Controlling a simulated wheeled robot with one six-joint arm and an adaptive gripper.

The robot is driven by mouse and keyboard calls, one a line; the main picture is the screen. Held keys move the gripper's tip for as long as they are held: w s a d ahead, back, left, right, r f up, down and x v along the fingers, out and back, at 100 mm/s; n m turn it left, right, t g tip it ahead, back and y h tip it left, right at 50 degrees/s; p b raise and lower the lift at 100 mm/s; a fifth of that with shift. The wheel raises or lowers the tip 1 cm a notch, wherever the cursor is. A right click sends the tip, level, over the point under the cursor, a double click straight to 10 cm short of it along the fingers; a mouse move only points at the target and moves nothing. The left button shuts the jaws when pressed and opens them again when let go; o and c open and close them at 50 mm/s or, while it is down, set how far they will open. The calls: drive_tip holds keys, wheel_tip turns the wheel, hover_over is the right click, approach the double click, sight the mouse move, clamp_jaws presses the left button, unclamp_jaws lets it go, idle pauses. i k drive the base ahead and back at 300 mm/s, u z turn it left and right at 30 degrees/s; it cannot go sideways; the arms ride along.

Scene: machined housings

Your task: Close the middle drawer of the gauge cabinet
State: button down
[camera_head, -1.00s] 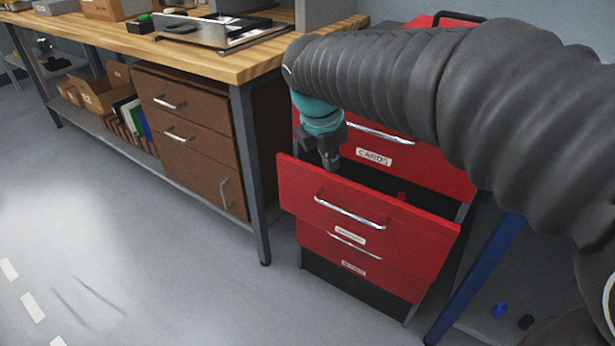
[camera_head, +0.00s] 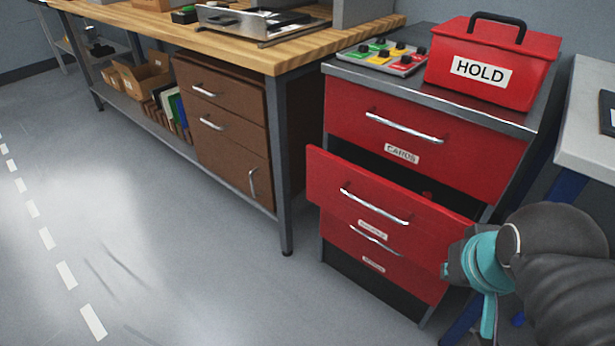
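The red gauge cabinet (camera_head: 331,120) stands right of the wooden bench. Its top drawer (camera_head: 450,140), labelled CARDS, is shut. The middle drawer (camera_head: 340,182) is pulled out, with a silver bar handle (camera_head: 375,206) and a small label on its front. A dark gap shows behind its front, with a small red item inside. The bottom drawer (camera_head: 345,236) sits under it and looks shut. My gripper (camera_head: 450,268) is at the lower right, by the right end of the middle drawer's front. Its fingers are mostly hidden by my wrist, and I cannot tell whether it touches the drawer.
A red HOLD box (camera_head: 485,88) and a tray of coloured pieces (camera_head: 382,62) rest on the cabinet top. A wooden bench (camera_head: 270,55) with brown drawers (camera_head: 228,150) stands left. A grey table (camera_head: 590,140) is at the right. The floor in front is clear.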

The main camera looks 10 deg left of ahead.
sight(382, 198)
drive_tip(key=u, duration=0.85)
drive_tip(key=k, duration=0.75)
drive_tip(key=z, duration=1.05)
drive_tip(key=i, duration=0.5)
drive_tip(key=z, duration=0.05)
